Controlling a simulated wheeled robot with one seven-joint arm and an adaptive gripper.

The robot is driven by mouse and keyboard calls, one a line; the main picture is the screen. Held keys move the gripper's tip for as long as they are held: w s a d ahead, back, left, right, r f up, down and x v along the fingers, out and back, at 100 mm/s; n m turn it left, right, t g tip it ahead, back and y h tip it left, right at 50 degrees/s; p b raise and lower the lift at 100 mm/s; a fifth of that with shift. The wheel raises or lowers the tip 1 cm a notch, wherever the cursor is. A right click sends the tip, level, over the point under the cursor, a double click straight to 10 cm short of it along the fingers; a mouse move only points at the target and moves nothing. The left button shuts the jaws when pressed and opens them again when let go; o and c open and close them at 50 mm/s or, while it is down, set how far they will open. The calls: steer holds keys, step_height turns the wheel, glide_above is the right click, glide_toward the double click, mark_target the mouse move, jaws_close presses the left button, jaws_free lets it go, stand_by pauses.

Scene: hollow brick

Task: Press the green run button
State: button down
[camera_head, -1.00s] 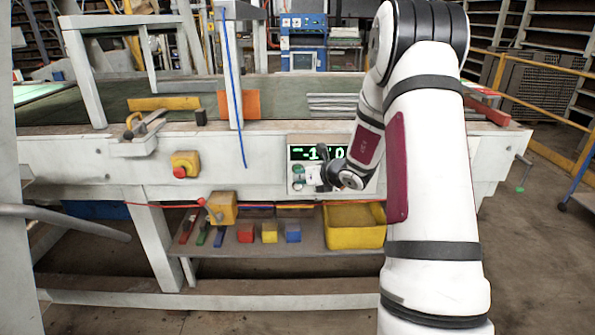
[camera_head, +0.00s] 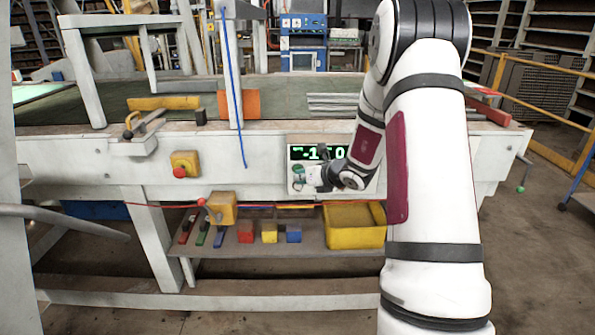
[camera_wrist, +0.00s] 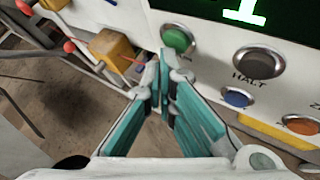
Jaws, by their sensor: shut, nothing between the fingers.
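The green button (camera_wrist: 178,40) sits in a metal ring on the white control panel, at the upper middle of the wrist view. In the head view the green button (camera_head: 299,170) shows at the left of the panel (camera_head: 292,186), under the display. My gripper (camera_wrist: 163,72) is shut and empty, with teal inner pads meeting at the tips. Its tips are just below and left of the green button in the wrist view. Whether they touch the panel or button cannot be told. In the head view my gripper (camera_head: 308,179) is small, close to the button.
A dark HALT button (camera_wrist: 258,62) is right of the green one. A blue button (camera_wrist: 237,98) and an orange button (camera_wrist: 300,124) lie lower right. A lit green display (camera_head: 318,153) is above. A yellow box with a red button (camera_head: 181,171) is further left.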

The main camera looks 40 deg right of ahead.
steer(key=shift+s+a, duration=0.2)
steer(key=shift+s, duration=0.1)
steer(key=shift+s, duration=0.1)
steer(key=shift+s+a+b, duration=0.25)
steer(key=shift+s+a, duration=0.45)
steer(key=shift+s, duration=0.3)
steer(key=shift+s+a+b, duration=0.25)
steer(key=shift+s+a, duration=0.45)
steer(key=shift+s, duration=0.3)
